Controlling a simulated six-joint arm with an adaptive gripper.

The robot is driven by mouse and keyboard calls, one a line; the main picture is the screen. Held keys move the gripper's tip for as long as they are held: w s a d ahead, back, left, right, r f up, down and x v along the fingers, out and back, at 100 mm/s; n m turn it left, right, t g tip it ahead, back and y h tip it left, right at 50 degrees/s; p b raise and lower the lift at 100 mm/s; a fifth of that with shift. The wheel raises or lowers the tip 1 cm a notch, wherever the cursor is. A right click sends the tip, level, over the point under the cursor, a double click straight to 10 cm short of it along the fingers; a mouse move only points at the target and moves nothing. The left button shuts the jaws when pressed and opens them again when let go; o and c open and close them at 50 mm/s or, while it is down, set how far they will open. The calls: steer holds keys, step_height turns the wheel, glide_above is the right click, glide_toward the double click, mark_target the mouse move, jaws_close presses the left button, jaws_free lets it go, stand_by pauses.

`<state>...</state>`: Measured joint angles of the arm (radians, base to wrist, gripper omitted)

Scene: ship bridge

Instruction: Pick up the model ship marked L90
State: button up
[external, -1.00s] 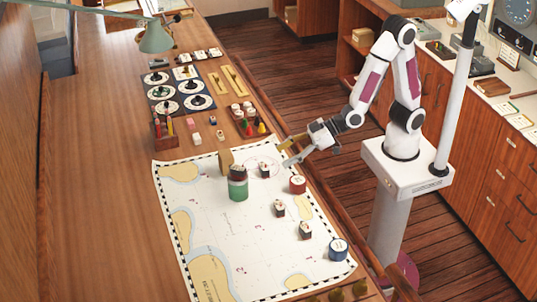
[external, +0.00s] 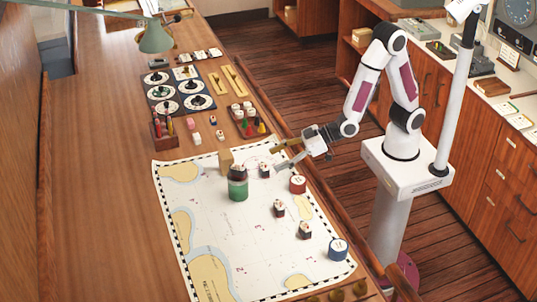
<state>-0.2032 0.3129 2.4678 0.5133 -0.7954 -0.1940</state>
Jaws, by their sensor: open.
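Several small dark pieces with white tops, which look like the model ships, stand on the white chart (external: 215,225). One (external: 265,171) is near the chart's upper edge, one (external: 279,208) is near the middle right, and one (external: 305,230) is lower right. Their markings are too small to read, so I cannot tell which is L90. My gripper (external: 277,158) is open and empty, above the chart's upper right edge. In the picture its fingers point left, just above and right of the uppermost piece, apparently without touching it.
A green jar-like cylinder (external: 238,188) and a tan block (external: 226,159) stand left of the uppermost piece. A red round container (external: 298,184) and a blue one (external: 338,249) stand along the chart's right side. A wooden rail (external: 321,197) edges the table.

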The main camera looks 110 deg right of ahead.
mark_target(263, 166)
steer(key=shift+w+d+f, duration=0.1)
steer(key=shift+w+f, duration=0.15)
steer(key=shift+w, duration=0.15)
steer(key=shift+w, duration=0.15)
steer(key=shift+a+x, duration=0.2)
steer(key=shift+x, duration=2.3)
steer(key=shift+f, duration=0.1)
steer(key=c, duration=1.1)
